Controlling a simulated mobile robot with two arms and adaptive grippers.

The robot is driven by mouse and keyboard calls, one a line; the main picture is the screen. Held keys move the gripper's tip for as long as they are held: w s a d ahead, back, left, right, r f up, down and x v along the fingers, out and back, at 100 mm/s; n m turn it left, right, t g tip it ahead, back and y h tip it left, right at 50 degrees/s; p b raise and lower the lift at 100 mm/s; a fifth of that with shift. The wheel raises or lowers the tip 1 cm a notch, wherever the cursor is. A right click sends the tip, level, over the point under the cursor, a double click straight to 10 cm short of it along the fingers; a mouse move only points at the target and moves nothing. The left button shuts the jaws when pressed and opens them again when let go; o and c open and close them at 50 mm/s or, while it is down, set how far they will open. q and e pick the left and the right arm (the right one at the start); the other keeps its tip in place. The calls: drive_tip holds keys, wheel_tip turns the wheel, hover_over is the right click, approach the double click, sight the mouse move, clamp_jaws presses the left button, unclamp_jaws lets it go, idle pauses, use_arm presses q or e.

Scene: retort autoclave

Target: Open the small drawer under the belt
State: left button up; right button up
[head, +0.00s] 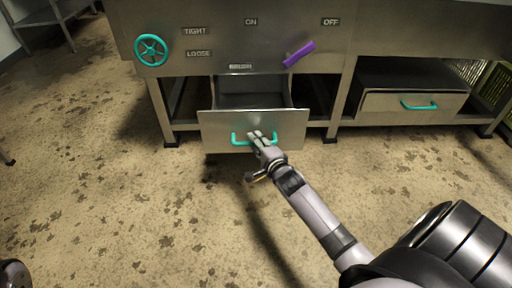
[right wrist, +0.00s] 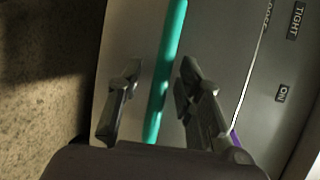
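A small steel drawer (head: 218,128) under the control panel stands pulled out, and its empty-looking dark inside shows from above. Its teal bar handle (head: 237,139) is on the front. My right gripper (head: 260,138) is at the right part of this handle. In the right wrist view the handle (right wrist: 165,75) runs between the two fingers of my right gripper (right wrist: 158,100), with visible gaps on both sides, so the gripper looks open around it. My left gripper is not in view.
A second drawer (head: 385,106) with a teal handle (head: 419,105) is at the right. The panel (head: 225,45) above carries a teal handwheel (head: 152,50) and a purple lever (head: 299,54). The stained floor (head: 120,210) in front is clear. A metal shelf (head: 45,15) stands at the far left.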

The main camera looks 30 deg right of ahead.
drive_tip(key=shift+w, duration=0.15)
drive_tip(key=shift+c, duration=0.3)
clamp_jaws()
idle(0.6)
